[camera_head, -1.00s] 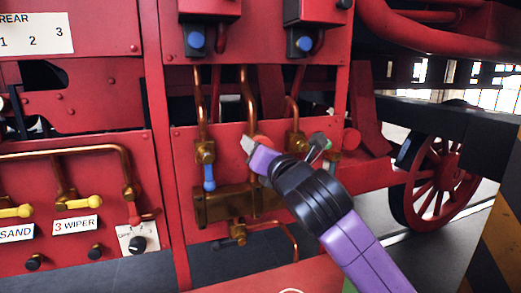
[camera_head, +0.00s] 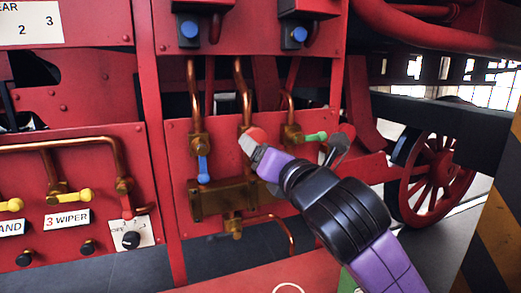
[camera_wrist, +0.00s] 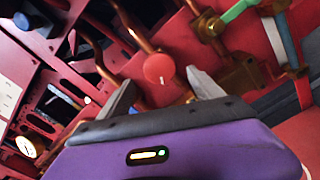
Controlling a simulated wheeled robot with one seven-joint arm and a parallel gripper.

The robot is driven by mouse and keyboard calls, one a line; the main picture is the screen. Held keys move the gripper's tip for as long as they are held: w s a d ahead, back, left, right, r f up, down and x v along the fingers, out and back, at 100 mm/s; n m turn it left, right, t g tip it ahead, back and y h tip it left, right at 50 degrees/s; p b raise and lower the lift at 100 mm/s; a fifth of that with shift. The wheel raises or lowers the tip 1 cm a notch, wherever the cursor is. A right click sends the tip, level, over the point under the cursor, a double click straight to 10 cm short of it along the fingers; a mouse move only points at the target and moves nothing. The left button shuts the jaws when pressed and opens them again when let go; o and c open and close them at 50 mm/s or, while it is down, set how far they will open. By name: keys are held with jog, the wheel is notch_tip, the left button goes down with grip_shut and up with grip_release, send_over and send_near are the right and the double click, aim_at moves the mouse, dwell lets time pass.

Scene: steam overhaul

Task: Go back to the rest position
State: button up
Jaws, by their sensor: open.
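My gripper (camera_head: 250,145) is at the end of my purple and black arm, in front of the red valve panel. In the wrist view its two grey fingers stand apart with nothing between them (camera_wrist: 165,92). A red round knob (camera_wrist: 158,68) with a white mark is just beyond the fingers, apart from them as far as I can tell. In the head view the knob (camera_head: 258,134) shows partly behind my fingertips. A blue handle (camera_head: 204,168) hangs down to the left. A green handle (camera_head: 314,137) points sideways to the right.
Copper pipes (camera_head: 245,85) and a brass block (camera_head: 212,200) are close behind my gripper. Yellow handles (camera_head: 72,197) are on the left panel. A red spoked wheel (camera_head: 437,180) and a striped post (camera_head: 498,220) are at the right. Floor beside the wheel looks clear.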

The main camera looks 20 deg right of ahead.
jog(key=shift+s, duration=0.4)
notch_tip(320, 180, up, 6)
jog(key=s+a+m+t+y, duration=0.2)
jog(key=s+m+t+y, duration=0.15)
jog(key=m, duration=0.45)
jog(key=s+d+f+m+h, duration=0.2)
jog(key=s+f+m+h, duration=0.1)
jog(key=s+f+m, duration=0.85)
jog(key=s+d+f+m+h, duration=0.1)
jog(key=s+f+m+h, duration=0.3)
jog(key=s+f+m, duration=0.75)
jog(key=s+a+f+g+y, duration=0.1)
jog(key=s+f+g+y, duration=0.2)
jog(key=s+f, duration=1.4)
jog(key=s+g, duration=0.2)
jog(key=g, duration=0.1)
jog(key=shift+s+f+n+g, duration=0.15)
jog(key=shift+s+n+g, duration=0.15)
jog(key=shift+n+g, duration=0.1)
